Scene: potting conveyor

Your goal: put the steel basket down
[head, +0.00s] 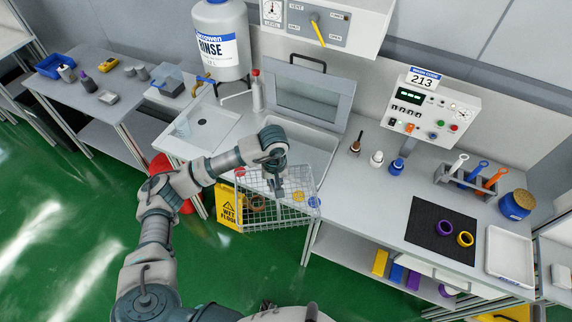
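The steel basket (272,217) is a wire mesh box in the middle of the head view. It hangs out past the front edge of the bench, in front of the sink, with floor visible through its mesh. Several small parts, orange, yellow and blue, show in or through it. My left gripper (276,186) reaches down into the basket's top and appears shut on it; the arm's wrist hides part of the grip. My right gripper is not in view.
The sink (308,145) with its raised lid (310,92) is behind the basket. A yellow wet-floor sign (228,214) stands below left. Bottles, a dark mat (425,240) with rings and a white tray (508,252) occupy the right bench.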

